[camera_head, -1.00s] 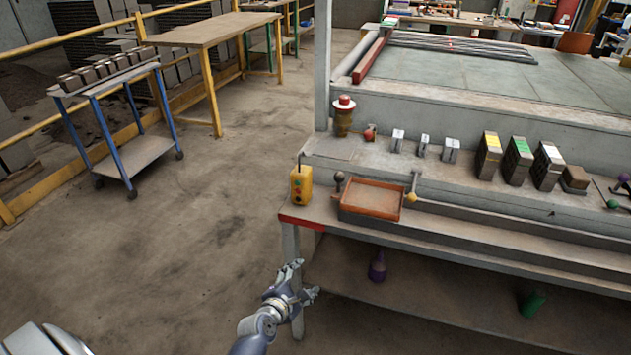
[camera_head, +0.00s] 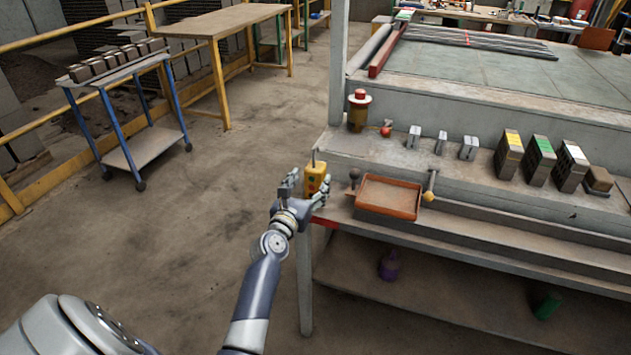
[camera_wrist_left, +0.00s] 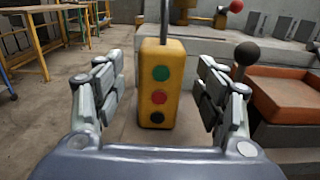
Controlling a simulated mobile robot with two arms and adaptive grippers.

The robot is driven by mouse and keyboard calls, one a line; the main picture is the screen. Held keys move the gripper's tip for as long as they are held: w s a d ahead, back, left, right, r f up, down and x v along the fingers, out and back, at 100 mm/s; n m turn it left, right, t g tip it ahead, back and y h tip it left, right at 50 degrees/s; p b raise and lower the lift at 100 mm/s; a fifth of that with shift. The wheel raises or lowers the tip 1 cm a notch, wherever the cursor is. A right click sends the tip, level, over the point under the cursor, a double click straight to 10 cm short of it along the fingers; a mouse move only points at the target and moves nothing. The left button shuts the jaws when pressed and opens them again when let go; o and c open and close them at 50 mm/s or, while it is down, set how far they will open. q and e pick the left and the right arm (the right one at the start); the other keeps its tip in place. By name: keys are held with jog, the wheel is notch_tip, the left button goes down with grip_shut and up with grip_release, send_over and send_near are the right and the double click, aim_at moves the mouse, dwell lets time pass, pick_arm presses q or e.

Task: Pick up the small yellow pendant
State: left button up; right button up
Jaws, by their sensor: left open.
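In the head view the fingers partly cover the pendant's lower part. My right gripper is not in view.
An orange tray (camera_head: 388,197) lies just right of the pendant, with a dark ball-topped lever (camera_head: 355,175) between them. A red-topped post (camera_head: 359,110) stands behind. The bench's front leg (camera_head: 304,285) is below. Open floor lies to the left, before a blue trolley (camera_head: 125,100).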

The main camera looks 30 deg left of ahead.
aim_at(312, 179)
pick_arm(q)
jog(key=x, duration=0.4)
jog(key=shift+w, duration=0.3)
jog(key=shift+r, duration=0.1)
jog(key=c, duration=1.4)
